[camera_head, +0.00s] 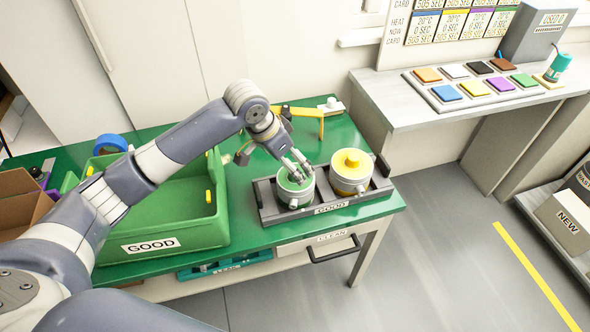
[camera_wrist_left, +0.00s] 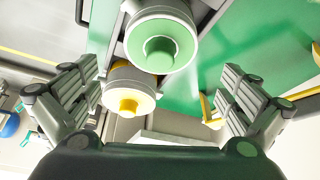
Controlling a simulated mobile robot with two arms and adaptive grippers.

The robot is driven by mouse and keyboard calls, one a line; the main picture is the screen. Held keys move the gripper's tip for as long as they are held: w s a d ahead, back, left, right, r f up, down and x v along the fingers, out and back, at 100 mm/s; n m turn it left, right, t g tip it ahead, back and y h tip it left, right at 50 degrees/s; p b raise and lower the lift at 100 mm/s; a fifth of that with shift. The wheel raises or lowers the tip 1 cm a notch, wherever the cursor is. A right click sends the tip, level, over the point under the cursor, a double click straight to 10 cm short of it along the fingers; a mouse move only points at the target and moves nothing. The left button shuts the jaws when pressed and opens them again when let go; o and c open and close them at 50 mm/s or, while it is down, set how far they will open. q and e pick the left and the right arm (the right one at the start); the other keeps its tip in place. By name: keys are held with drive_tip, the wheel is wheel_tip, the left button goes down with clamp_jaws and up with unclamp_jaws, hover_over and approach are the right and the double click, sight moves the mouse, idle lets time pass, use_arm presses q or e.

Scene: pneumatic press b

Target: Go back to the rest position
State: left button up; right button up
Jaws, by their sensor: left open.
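My left gripper (camera_head: 297,172) reaches in from the left over the dark GOOD tray (camera_head: 266,208) on the green table. It is at the green-topped cylinder (camera_head: 293,190) in the tray's left place. In the left wrist view the gripper (camera_wrist_left: 160,105) has its fingers wide apart with nothing between them. The green-topped cylinder (camera_wrist_left: 165,42) and the yellow-topped cylinder (camera_wrist_left: 128,92) show beyond the fingers there. The yellow-topped cylinder (camera_head: 351,172) stands in the tray's right place. My right gripper is not in view.
A green GOOD bin (camera_head: 184,232) stands left of the tray, under my left arm. A yellow bracket-like tool (camera_head: 300,112) lies behind the tray. A grey side bench (camera_head: 400,118) with coloured cards is at the right.

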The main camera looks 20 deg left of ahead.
use_arm(q)
drive_tip(key=shift+v, duration=1.15)
drive_tip(key=shift+f, duration=0.1)
